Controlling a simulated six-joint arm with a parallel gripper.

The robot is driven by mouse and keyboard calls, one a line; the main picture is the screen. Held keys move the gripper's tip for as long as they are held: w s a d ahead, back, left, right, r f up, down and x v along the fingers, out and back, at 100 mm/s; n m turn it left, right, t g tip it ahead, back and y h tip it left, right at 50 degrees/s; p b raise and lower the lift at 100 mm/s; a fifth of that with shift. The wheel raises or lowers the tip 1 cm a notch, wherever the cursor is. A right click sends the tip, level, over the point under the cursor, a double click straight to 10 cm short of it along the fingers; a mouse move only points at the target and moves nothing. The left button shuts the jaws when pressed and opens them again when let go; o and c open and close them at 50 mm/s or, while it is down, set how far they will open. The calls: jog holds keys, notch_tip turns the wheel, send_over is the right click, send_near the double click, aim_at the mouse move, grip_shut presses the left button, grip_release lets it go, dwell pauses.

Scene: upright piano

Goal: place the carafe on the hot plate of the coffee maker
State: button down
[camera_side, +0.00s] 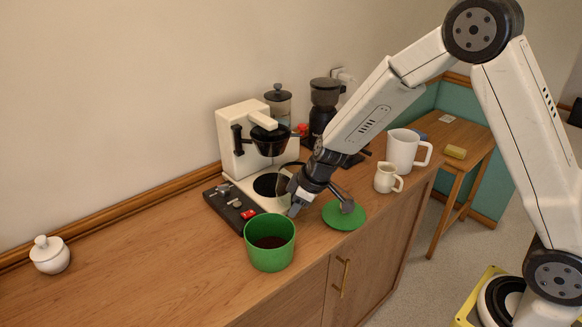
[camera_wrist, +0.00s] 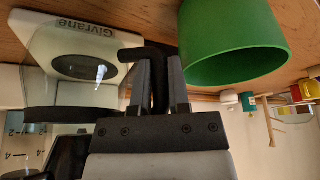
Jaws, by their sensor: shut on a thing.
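The white coffee maker (camera_side: 233,150) stands against the wall, its black filter holder above a dark round hot plate (camera_side: 266,184). In the wrist view its base (camera_wrist: 40,38) appears upside down, with the dark plate (camera_wrist: 78,67) showing a bright glint. My gripper (camera_side: 295,205) is in front of the coffee maker, to the right of the plate. In the wrist view my gripper (camera_wrist: 160,85) is shut on a black curved handle (camera_wrist: 158,58), whose end reaches toward the base. The carafe's clear glass body is hard to make out, so I cannot tell whether it touches the plate.
A green pot (camera_side: 270,258) with dark brown contents stands close in front of my gripper. A green disc (camera_side: 344,216) lies to its right. A black switch panel (camera_side: 231,207), a grinder (camera_side: 323,105), white jugs (camera_side: 403,150) and a sugar bowl (camera_side: 50,255) share the wooden top.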

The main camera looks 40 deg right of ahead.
jog(key=w, duration=0.6)
jog(key=shift+w, duration=0.25)
jog(key=shift+w, duration=1.5)
jog(key=shift+w+f, duration=0.1)
jog(key=shift+w, duration=0.3)
jog(key=shift+f, duration=0.15)
jog(key=shift+f, duration=0.2)
jog(key=c, duration=0.6)
grip_release()
jog(key=shift+s, duration=0.1)
